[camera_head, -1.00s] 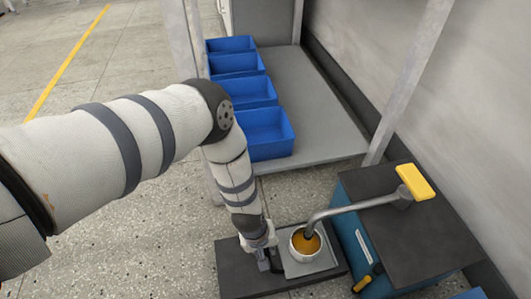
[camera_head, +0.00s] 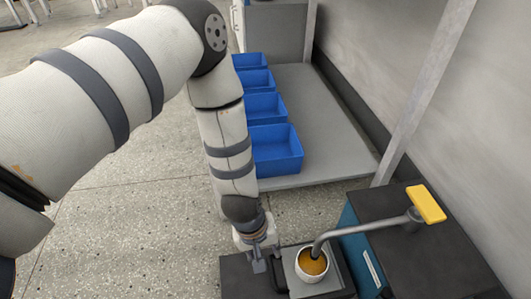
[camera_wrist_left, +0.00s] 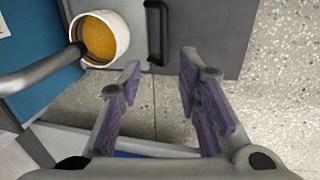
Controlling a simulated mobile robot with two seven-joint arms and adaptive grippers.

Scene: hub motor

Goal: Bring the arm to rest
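My left arm (camera_head: 225,150) comes in from the left and bends down from a high elbow. Its gripper (camera_head: 268,270) hangs beside a white round part with an orange inside (camera_head: 312,264), to its left in the head view. In the left wrist view the gripper (camera_wrist_left: 160,76) has its two purple-padded fingers apart, with nothing between them. The white part (camera_wrist_left: 103,40) is at the upper left there, apart from the fingers. My right gripper is in neither view.
The white part stands on a grey plate (camera_head: 330,287) on a dark bench. A bent grey pipe reaches over it from a blue-sided unit with a yellow handle (camera_head: 426,204). Several blue bins (camera_head: 275,148) line a grey shelf behind. Open floor (camera_head: 110,220) lies left.

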